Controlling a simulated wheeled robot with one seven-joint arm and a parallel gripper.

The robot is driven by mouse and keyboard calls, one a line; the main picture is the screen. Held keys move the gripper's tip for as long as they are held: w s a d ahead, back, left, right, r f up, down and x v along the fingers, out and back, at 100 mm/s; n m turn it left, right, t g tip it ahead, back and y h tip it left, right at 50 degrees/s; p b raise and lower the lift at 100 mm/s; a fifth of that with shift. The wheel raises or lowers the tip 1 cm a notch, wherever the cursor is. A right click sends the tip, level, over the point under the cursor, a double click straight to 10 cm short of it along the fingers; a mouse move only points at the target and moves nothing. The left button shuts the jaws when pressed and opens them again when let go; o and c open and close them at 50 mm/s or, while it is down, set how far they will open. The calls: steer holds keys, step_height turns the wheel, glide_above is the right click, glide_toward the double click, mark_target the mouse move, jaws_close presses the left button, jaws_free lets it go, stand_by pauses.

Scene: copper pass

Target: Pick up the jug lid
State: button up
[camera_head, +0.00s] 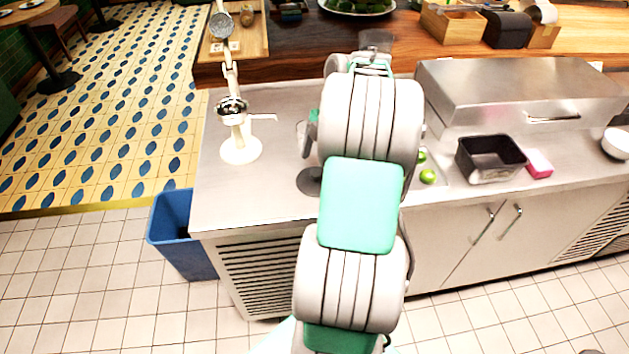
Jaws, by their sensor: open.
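A flat dark round piece (309,181) lies on the steel counter, just left of my arm. It may be the jug lid, but my arm covers its right side and I cannot be sure. My arm stands upright in the middle of the view and reaches over the counter. A small grey and green part of it shows at its left side, above the dark piece. My gripper's fingers are hidden behind the arm, so their distance to the dark piece does not show.
A white stand with a metal arm (240,150) is left on the steel counter (270,205). Green limes (428,177), a black pan (490,158) and a pink-and-white block (539,163) lie right of my arm. A blue bin (170,222) stands at the counter's left end.

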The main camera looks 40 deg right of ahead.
mark_target(315, 173)
steer(key=x, duration=0.4)
steer(key=shift+d, duration=0.1)
steer(key=shift+c, duration=0.6)
steer(key=c, duration=0.8)
steer(key=shift+r, duration=0.1)
steer(key=shift+c, duration=0.2)
